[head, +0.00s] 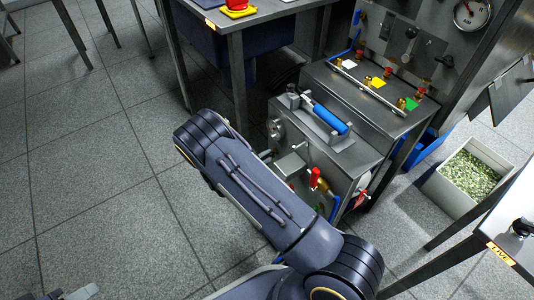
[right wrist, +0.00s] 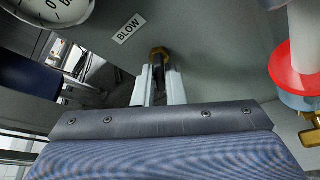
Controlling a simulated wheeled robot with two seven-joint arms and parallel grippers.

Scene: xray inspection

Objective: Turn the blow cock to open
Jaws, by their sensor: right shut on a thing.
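My right gripper (right wrist: 158,82) is shut on the cock's handle, with a pale finger on each side. The fingers hide most of the handle, so its exact angle is unclear. In the head view my right forearm reaches to the left front of the steel cabinet (head: 352,163), and it hides the cock. A pale and dark part at the bottom left edge may be my left gripper, mostly cut off.
A dial gauge (right wrist: 45,12) is up left of the cock. A red disc (right wrist: 297,62) and another brass valve (right wrist: 310,137) are on the right. A blue-handled part (head: 328,118) lies on the cabinet. A bin of green bits (head: 470,178) stands right. The left floor is open.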

